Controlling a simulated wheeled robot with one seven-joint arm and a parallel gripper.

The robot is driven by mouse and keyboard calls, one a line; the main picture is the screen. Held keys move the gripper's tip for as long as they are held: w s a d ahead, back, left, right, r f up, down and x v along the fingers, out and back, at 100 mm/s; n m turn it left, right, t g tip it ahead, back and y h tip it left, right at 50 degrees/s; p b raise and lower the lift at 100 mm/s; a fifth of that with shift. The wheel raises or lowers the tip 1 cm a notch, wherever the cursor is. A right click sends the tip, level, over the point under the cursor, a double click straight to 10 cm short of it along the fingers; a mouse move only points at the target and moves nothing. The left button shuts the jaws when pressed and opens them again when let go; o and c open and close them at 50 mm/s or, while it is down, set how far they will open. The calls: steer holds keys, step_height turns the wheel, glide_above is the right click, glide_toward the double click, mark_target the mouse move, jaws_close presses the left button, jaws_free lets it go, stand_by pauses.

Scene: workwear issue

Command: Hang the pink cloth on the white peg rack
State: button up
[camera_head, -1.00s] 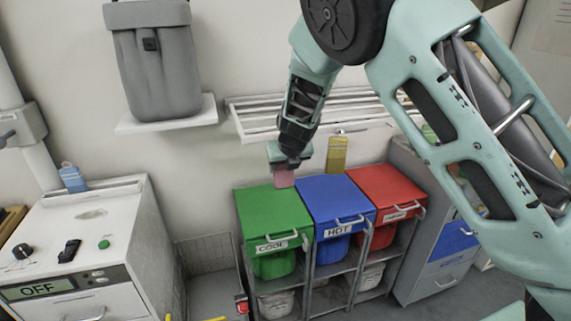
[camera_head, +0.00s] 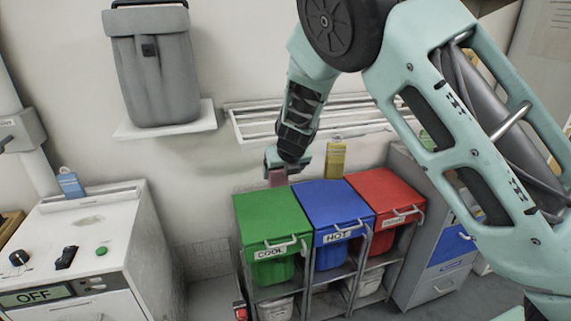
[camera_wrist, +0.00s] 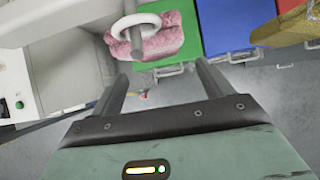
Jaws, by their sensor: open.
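The pink cloth (camera_wrist: 160,42) shows in the wrist view just beyond my fingertips, bunched around the lower side of a white ring on a short stem (camera_wrist: 137,25). I cannot tell whether the cloth is hooked on it. In the head view, a small part of the cloth (camera_head: 278,178) shows below my gripper (camera_head: 288,168). My gripper (camera_wrist: 163,70) is open; its two fingers are spread with clear space between them, the cloth lying past them. The white rack (camera_head: 300,118) with long rails is on the wall behind my arm. My wrist hides part of the area below it.
Green (camera_head: 270,215), blue (camera_head: 333,205) and red (camera_head: 382,193) lidded bins stand below the rack. A yellow cloth (camera_head: 335,158) hangs right of my gripper. A blue cloth (camera_head: 70,184) is at left behind a white machine (camera_head: 110,215). A grey bag (camera_head: 150,70) stands on a wall shelf.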

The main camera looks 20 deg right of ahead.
steer(key=p+v, duration=0.4)
steer(key=v, duration=1.3)
steer(key=s+a+f+m+g+b, duration=0.2)
steer(key=s+f+m, duration=0.1)
steer(key=s+m, duration=0.6)
steer(key=s+a+f+m+g+b, duration=0.2)
steer(key=s+f+m+b, duration=0.1)
steer(key=s+m, duration=0.6)
steer(key=s+a+f+m+g+b, duration=0.2)
steer(key=s+f+m, duration=0.3)
steer(key=s+m, duration=0.5)
steer(key=s+b, duration=0.1)
steer(key=s, duration=0.5)
steer(key=shift+a+g+y, duration=0.15)
steer(key=shift+g+y, duration=0.15)
stand_by(1.8)
